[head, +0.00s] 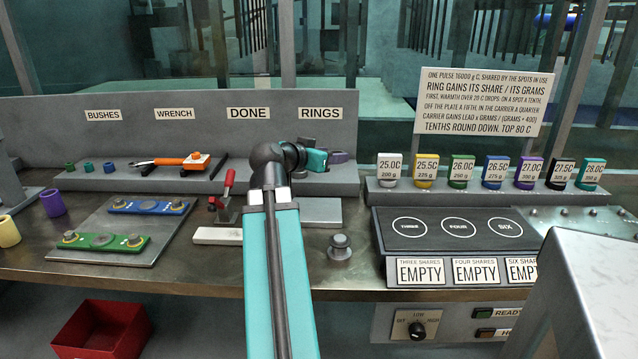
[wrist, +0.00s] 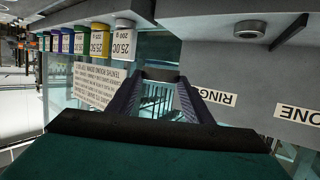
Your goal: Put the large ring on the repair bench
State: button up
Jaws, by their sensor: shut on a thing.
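My gripper (head: 340,157) is raised over the rear of the bench, in front of the RINGS label and pointing right. In the wrist view its two fingers (wrist: 160,88) are closed in on a dark, band-like thing (wrist: 160,75) at their tips. It appears to be the large ring seen edge-on, mostly hidden, so its full shape cannot be told. In the head view the held thing cannot be made out clearly. The repair bench (head: 215,262) is a grey metal worktop that runs below my arm.
A grey plate (head: 75,262) with blue and green bars stands left, beside purple (head: 52,202) and yellow cups. A red clamp (head: 226,190) is near my arm. A grey knob (head: 340,248) is right of it. The three-spot plate (head: 380,215) and several labelled coloured holders stand right.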

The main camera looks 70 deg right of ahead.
jog(key=shift+f+b, duration=2.2)
jog(key=shift+f, duration=0.6)
jog(key=shift+d+r+p, duration=0.15)
jog(key=shift+r+p, duration=0.1)
jog(key=shift+p, duration=0.45)
jog(key=d+p, duration=0.1)
jog(key=p, duration=0.2)
jog(key=shift+w+p, duration=0.15)
jog(key=shift+p, duration=0.2)
jog(key=d+p, duration=0.1)
jog(key=p, duration=0.8)
jog(key=shift+w+d+f, duration=0.1)
jog(key=shift+w+f, duration=0.05)
jog(key=shift+w, duration=0.05)
jog(key=p, duration=0.6)
send_over(334, 173)
jog(key=shift+f, duration=0.8)
